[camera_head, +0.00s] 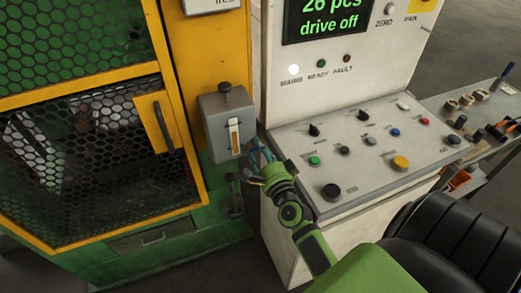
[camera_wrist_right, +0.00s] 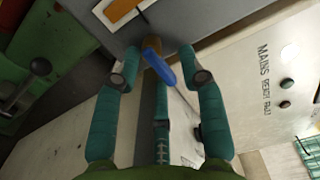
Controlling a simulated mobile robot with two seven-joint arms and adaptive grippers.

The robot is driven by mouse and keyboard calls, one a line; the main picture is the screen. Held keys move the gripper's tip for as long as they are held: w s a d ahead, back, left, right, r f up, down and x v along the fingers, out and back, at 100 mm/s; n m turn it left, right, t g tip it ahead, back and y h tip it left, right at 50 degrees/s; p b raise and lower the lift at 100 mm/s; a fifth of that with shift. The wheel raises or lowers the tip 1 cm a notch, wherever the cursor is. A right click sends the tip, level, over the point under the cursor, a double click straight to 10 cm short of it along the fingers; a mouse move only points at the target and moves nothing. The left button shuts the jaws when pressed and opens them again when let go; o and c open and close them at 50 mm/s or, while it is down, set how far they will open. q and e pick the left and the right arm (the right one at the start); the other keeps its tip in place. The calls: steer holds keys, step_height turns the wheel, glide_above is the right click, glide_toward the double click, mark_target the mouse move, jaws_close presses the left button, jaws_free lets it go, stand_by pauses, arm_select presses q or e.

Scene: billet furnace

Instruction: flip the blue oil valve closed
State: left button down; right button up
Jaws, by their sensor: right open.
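The blue oil valve (camera_wrist_right: 160,68) shows in the right wrist view as a short blue lever on a small brass-coloured body, below the grey oil box. The lever slants down and to the right in that view. My right gripper (camera_wrist_right: 161,68) is open, with its green fingers on either side of the blue lever; I cannot tell if any finger touches it. In the head view my right gripper (camera_head: 262,165) is beside the lower right of the grey box (camera_head: 215,105) with its sight glass, and largely hides the valve. My left gripper is out of view.
A control console (camera_head: 375,140) with several knobs and buttons stands close on the right. The green and yellow machine with a mesh guard (camera_head: 85,150) is on the left. A dark-knobbed lever (camera_wrist_right: 40,68) is at the left.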

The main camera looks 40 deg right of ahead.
steer(key=v, duration=1.2)
steer(key=s+a+f+n+g+y+b, duration=0.1)
steer(key=s+a+f+n+g, duration=0.2)
steer(key=f, duration=0.7)
steer(key=s+a+f+n+g+y, duration=0.15)
steer(key=f+n, duration=0.25)
steer(key=f, duration=0.5)
steer(key=s+a+f+n+g+y+b, duration=0.1)
steer(key=a+f+n+g+y, duration=0.2)
steer(key=f, duration=0.7)
steer(key=s+f+n+g, duration=0.4)
steer(key=s+f+n, duration=0.2)
steer(key=s+f, duration=0.3)
steer(key=s+f+n+g+h, duration=0.1)
steer(key=s+f+n+g, duration=0.4)
steer(key=s+f, duration=0.5)
steer(key=s+n, duration=0.2)
steer(key=s, duration=0.3)
steer(key=shift+s+b, duration=0.2)
steer(key=shift+b, duration=0.15)
steer(key=shift+a+h, duration=0.1)
steer(key=shift+h, duration=0.15)
steer(key=shift+c, duration=0.4)
